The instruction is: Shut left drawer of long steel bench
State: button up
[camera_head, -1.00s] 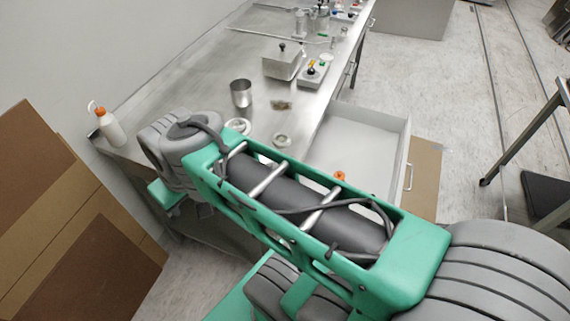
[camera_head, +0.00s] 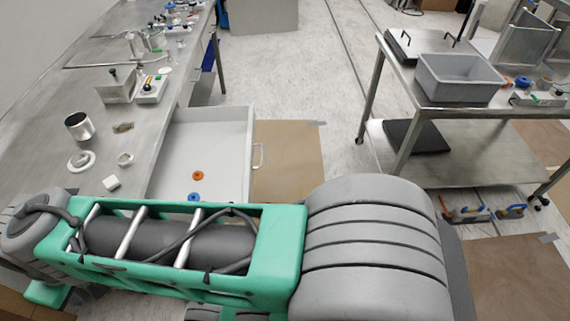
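The long steel bench (camera_head: 58,118) runs along the wall on the left. Its drawer (camera_head: 225,135) is pulled well out to the right, over the floor. The drawer is white inside, with a handle (camera_head: 258,157) on its front panel. An orange ring (camera_head: 198,175) and a blue ring (camera_head: 194,196) lie in it. My green and grey arm crosses the lower picture and hides the drawer's near side. My gripper is not in the picture.
A steel cup (camera_head: 79,126), a metal box (camera_head: 116,88) and small parts stand on the bench. A steel cart (camera_head: 440,104) with a grey bin (camera_head: 458,78) stands to the right. Bare floor (camera_head: 310,95) and a brown mat (camera_head: 290,160) lie between.

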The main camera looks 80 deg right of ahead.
aim_at(218, 141)
jog(key=k, duration=1.15)
jog(key=z, duration=1.6)
jog(key=i, duration=1)
jog(key=z, duration=0.05)
jog(key=k, duration=0.5)
jog(key=u, duration=2.05)
jog(key=i, duration=0.95)
jog(key=z, duration=1.85)
